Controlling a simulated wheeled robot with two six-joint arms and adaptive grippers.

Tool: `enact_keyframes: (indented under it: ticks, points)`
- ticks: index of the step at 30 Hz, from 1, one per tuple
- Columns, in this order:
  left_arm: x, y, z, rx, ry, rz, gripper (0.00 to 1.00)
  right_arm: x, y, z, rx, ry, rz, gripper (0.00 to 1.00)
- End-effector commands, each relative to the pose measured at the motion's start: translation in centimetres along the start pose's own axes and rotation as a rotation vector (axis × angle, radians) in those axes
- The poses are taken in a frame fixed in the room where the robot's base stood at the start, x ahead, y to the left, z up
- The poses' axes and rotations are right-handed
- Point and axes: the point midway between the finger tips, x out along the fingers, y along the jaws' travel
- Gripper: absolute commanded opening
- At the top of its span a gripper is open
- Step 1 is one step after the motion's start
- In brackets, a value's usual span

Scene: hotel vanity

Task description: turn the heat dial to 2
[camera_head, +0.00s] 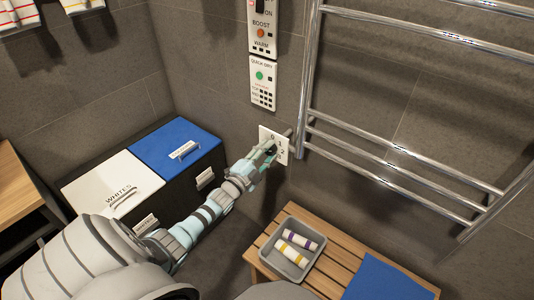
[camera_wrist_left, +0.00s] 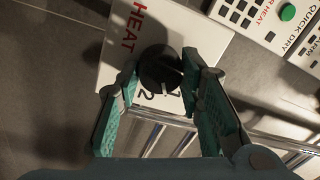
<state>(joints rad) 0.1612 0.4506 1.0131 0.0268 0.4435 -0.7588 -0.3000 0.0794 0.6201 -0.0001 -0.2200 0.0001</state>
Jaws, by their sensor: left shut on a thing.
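The heat plate (camera_head: 278,135) is a white panel on the dark tiled wall, with 0, 1 and 2 printed on it. It also shows in the left wrist view (camera_wrist_left: 117,72), with the red word HEAT and a 2 below the dial. The heat dial (camera_wrist_left: 158,68) is a round black knob on this plate. My left gripper (camera_wrist_left: 161,76) has one finger on each side of the dial and is shut on it. In the head view my left gripper (camera_head: 266,150) largely hides the dial. My right gripper is not in view.
A quick-dry panel (camera_head: 262,82) sits above the heat plate, below a boost panel (camera_head: 262,28). A chrome towel rail (camera_head: 372,146) is close on the right. A wooden bench (camera_head: 322,281) with a grey tray (camera_head: 271,259) stands below. Lidded hampers (camera_head: 112,182) stand at left.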

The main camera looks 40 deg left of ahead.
Motion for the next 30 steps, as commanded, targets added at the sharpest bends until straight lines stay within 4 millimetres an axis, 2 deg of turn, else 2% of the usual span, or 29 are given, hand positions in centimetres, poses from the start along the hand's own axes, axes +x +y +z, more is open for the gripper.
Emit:
enact_keyframes:
  ticks: [15,30]
  points:
    - [-0.06,0.24,0.18,0.419,0.030,-0.003,0.06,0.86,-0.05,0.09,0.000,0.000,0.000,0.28]
    - [-0.06,0.22,0.20,0.547,0.040,-0.004,0.06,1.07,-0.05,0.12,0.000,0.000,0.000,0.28]
